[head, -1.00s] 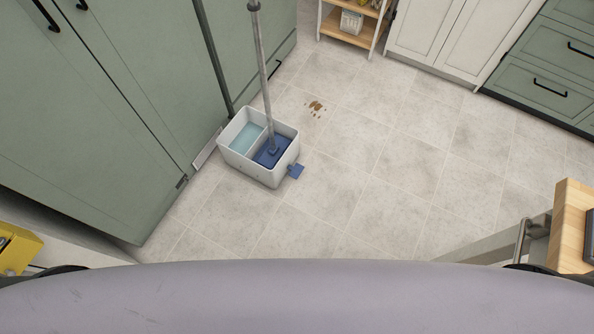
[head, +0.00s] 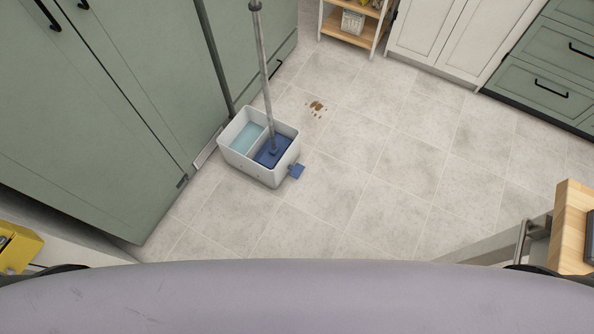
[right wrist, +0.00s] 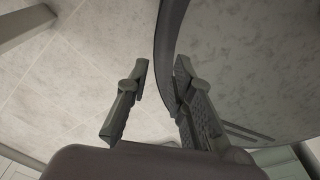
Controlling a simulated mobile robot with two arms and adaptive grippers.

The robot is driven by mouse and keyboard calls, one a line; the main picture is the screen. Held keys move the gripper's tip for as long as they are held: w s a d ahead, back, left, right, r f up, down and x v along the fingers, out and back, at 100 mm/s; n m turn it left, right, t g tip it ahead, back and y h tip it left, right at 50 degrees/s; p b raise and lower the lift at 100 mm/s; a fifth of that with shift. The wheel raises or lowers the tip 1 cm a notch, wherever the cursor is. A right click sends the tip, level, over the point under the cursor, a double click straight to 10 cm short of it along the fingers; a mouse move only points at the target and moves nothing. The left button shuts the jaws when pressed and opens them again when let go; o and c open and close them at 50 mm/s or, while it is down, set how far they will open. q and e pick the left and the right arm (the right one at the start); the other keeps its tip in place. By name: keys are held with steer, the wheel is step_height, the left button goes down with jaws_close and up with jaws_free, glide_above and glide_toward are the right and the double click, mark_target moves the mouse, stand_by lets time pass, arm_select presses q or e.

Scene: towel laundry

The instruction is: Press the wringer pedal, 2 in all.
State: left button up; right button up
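The mop bucket (head: 238,159) stands on the tiled floor beside the green cabinets in the head view. It is white, with light blue water (head: 247,139) in its left part and a blue wringer (head: 264,158) in its right part. The blue wringer pedal (head: 297,171) sticks out low on the bucket's right side. A mop (head: 264,75) stands in the wringer with its grey pole upright. My right gripper (right wrist: 160,78) is open in the right wrist view, with nothing seen held. The bucket and pedal are not recognisable there. My left gripper is not in view.
Brown spots (head: 317,106) lie on the floor beyond the bucket. A wooden-topped unit (head: 572,225) is at right. Open floor lies right of the pedal.

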jaws_close()
stand_by(1.2)
